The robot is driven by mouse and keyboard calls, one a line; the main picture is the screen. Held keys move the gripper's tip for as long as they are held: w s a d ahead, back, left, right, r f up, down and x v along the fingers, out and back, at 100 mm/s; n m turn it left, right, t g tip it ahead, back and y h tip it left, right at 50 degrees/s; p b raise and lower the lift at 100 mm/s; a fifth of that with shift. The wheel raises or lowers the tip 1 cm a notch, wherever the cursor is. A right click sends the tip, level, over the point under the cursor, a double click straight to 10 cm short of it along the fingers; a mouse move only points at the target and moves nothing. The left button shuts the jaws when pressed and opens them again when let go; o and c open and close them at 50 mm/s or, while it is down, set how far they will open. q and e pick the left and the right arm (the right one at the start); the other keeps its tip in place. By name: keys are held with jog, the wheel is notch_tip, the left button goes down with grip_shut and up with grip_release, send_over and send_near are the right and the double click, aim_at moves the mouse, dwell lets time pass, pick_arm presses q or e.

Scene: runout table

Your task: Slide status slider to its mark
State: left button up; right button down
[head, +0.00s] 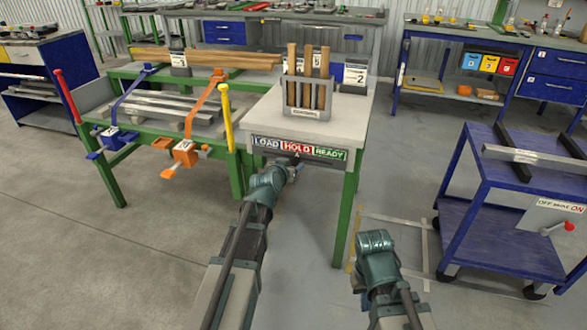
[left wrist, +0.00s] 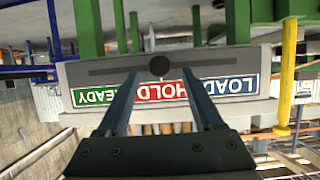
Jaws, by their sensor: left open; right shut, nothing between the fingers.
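The status slider is a dark round knob (left wrist: 159,66) on a dark slot in the front panel of the white-topped table. The label strip has LOAD in blue (head: 267,142), HOLD in red (head: 297,146) and READY in green (head: 329,154). In the left wrist view, which is upside down, the knob lines up with HOLD. My left gripper (head: 293,170) is open before the panel; its fingers (left wrist: 161,80) point at the knob, one to each side of it. I cannot tell if they reach around it. My right arm is low at right; its gripper is hidden.
The table (head: 258,117) carries a grey rack (head: 306,98) of wooden strips. A blue cart (head: 470,215) stands at right.

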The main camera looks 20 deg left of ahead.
aim_at(294, 162)
pick_arm(q)
jog(key=shift+b+x, duration=0.35)
jog(key=shift+x, duration=1.15)
grip_shut()
dwell(0.4)
